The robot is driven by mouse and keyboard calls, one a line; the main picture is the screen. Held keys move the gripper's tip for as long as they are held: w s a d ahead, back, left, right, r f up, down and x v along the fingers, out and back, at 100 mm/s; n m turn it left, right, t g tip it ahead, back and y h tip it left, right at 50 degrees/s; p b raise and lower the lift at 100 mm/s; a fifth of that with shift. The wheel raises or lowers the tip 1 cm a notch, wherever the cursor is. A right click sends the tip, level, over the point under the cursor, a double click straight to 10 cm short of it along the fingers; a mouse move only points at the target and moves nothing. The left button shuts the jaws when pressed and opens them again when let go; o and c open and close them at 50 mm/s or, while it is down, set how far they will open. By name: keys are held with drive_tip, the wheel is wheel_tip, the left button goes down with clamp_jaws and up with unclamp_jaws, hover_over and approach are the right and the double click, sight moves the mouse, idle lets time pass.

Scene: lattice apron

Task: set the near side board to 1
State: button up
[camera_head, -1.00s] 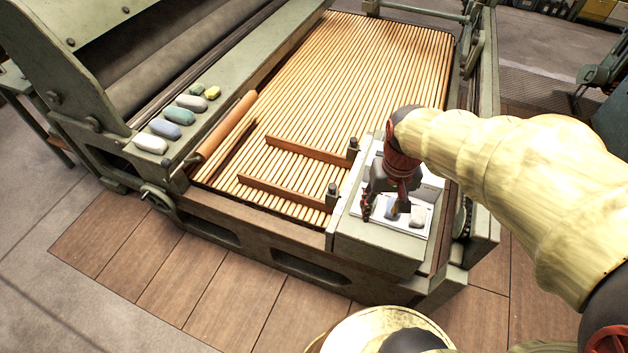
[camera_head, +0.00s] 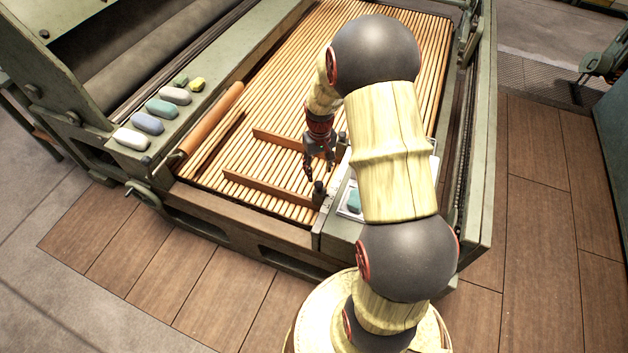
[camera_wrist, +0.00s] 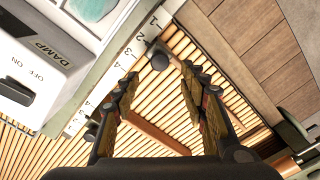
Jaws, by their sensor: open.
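The near side board (camera_head: 262,189) is a brown strip across the wooden slats, with a dark knob (camera_head: 318,190) at its right end. In the wrist view this knob (camera_wrist: 159,58) sits beside the numbered scale (camera_wrist: 124,55), roughly by the 2. Its board there is mostly hidden behind my right finger. My gripper (camera_head: 318,170) is open and empty, above the slats near the two knobs. In the wrist view its fingers (camera_wrist: 160,85) point toward the near knob, apparently without touching it. The far side board (camera_head: 280,138) also shows in the wrist view (camera_wrist: 155,135).
The far board's knob (camera_wrist: 92,133) is close to my left finger. A control box with a DAMP switch (camera_wrist: 20,90) borders the scale. Several coloured blocks (camera_head: 162,108) and an orange roller (camera_head: 212,118) lie to the left. Slats beyond the boards are clear.

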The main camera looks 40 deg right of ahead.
sight(319, 184)
wheel_tip(319, 184, down, 7)
drive_tip(key=b, duration=0.2)
drive_tip(key=shift+f+b, duration=0.2)
drive_tip(key=shift+b, duration=0.15)
drive_tip(key=shift+c, duration=0.6)
clamp_jaws()
